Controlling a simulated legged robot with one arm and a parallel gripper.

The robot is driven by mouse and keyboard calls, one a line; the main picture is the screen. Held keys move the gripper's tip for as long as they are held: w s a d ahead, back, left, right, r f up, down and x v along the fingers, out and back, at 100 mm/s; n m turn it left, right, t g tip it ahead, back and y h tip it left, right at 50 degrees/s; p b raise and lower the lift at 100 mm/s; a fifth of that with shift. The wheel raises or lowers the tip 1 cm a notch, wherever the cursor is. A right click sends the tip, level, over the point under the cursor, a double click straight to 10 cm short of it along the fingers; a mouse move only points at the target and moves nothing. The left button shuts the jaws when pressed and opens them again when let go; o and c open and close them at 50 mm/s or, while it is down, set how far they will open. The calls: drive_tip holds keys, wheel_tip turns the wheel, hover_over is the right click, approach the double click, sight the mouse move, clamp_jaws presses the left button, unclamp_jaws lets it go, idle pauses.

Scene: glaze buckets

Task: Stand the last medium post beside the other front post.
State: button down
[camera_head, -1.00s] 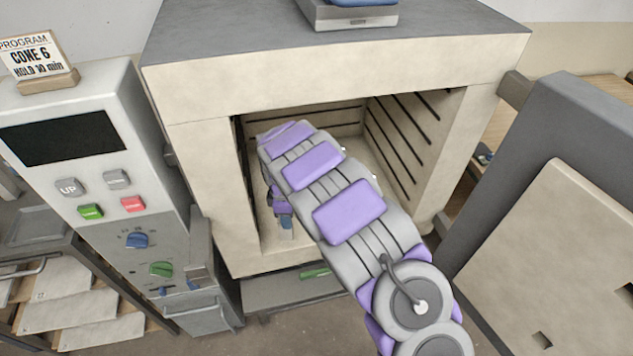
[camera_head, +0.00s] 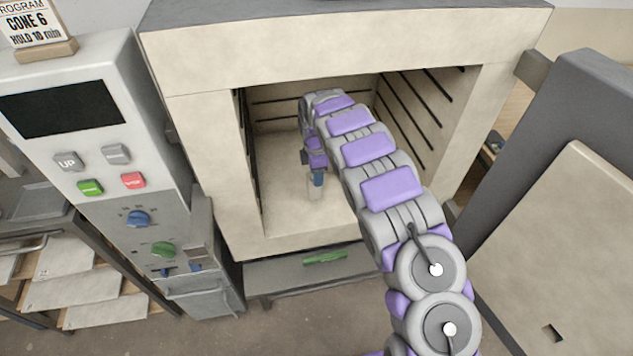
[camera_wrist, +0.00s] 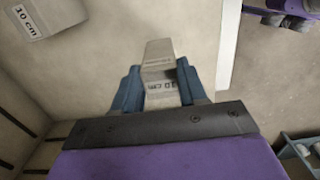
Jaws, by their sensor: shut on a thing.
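My gripper (camera_head: 317,180) is inside the kiln, low over the front half of the pale kiln floor (camera_head: 279,195). Its blue fingers (camera_wrist: 158,85) are shut on a pale post (camera_wrist: 159,60), which carries a partly covered "cm" label. The held post (camera_head: 314,191) points down below the fingers in the head view; I cannot tell whether its foot touches the floor. Another pale post (camera_wrist: 38,18), labelled "10 cm", stands at the upper left of the wrist view, apart from the held one. I cannot make it out in the head view, where my arm covers part of the chamber.
The kiln's side walls (camera_head: 222,160) and top front (camera_head: 350,62) frame the opening around my arm. The open door (camera_head: 560,210) stands at the right. The control cabinet (camera_head: 100,170) is at the left. Bare floor lies left of the held post.

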drive_tip(key=f, duration=0.1)
drive_tip(key=f+b, duration=0.1)
drive_tip(key=f, duration=0.1)
drive_tip(key=shift+w+d+f+b, duration=0.2)
drive_tip(key=shift+w+f+b, duration=0.1)
drive_tip(key=shift+f, duration=0.05)
drive_tip(key=shift+a+r, duration=0.1)
drive_tip(key=shift+a, duration=0.05)
drive_tip(key=c, duration=1)
unclamp_jaws()
drive_tip(key=shift+d, duration=0.25)
drive_tip(key=o, duration=0.4)
drive_tip(key=shift+d, duration=0.45)
